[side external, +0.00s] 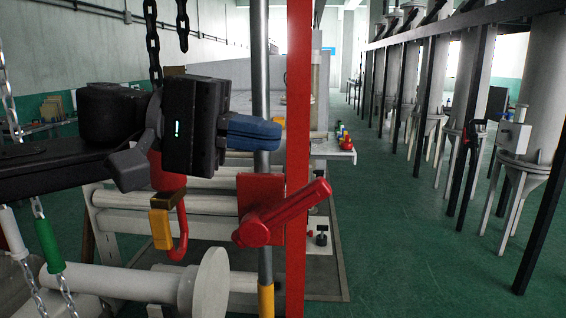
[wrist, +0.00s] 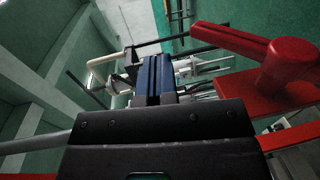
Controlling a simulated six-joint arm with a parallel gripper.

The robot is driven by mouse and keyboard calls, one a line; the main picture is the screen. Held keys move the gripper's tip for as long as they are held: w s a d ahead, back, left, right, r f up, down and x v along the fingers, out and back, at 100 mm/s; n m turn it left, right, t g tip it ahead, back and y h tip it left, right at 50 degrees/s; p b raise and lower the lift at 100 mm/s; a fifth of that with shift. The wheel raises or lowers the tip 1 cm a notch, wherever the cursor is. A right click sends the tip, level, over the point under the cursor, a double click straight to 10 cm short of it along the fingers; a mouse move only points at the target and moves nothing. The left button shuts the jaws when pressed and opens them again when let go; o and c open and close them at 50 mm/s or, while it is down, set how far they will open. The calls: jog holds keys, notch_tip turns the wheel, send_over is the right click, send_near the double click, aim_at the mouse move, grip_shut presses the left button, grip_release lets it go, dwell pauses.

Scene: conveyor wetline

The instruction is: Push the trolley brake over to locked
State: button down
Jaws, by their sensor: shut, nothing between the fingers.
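The trolley brake is a red lever (side external: 290,214) on a red bracket plate (side external: 258,190) beside a tall red post (side external: 299,120). In the side external view the lever slants up to the right from its round pivot. My gripper (side external: 272,133) is shut and empty, with blue fingers pointing right. In that view it appears above the lever and in front of the grey vertical pole, apart from the lever. In the wrist view the blue fingers (wrist: 155,78) are together, and the red lever (wrist: 235,42) lies to their upper right. I cannot tell the exact depth gap.
A red hook (side external: 178,225) with a yellow block hangs below my wrist from a dark chain (side external: 153,45). Pale rollers (side external: 120,283) lie at lower left. A table with small coloured items (side external: 345,138) stands behind the post.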

jog(key=a+r, duration=0.5)
jog(key=r, duration=0.2)
jog(key=s+d+f+y, duration=0.3)
jog(key=s, duration=0.2)
jog(key=n+t+y, duration=0.3)
jog(key=t+y, duration=0.5)
jog(key=t, duration=0.1)
send_over(280, 209)
jog(key=s+a, duration=0.1)
jog(key=a, duration=0.1)
notch_tip(280, 209, down, 5)
jog(key=shift+t, duration=0.3)
jog(key=shift+d+f, duration=0.6)
jog(key=shift+f, duration=0.25)
jog(key=shift+d+f, duration=0.55)
jog(key=shift+f, duration=0.25)
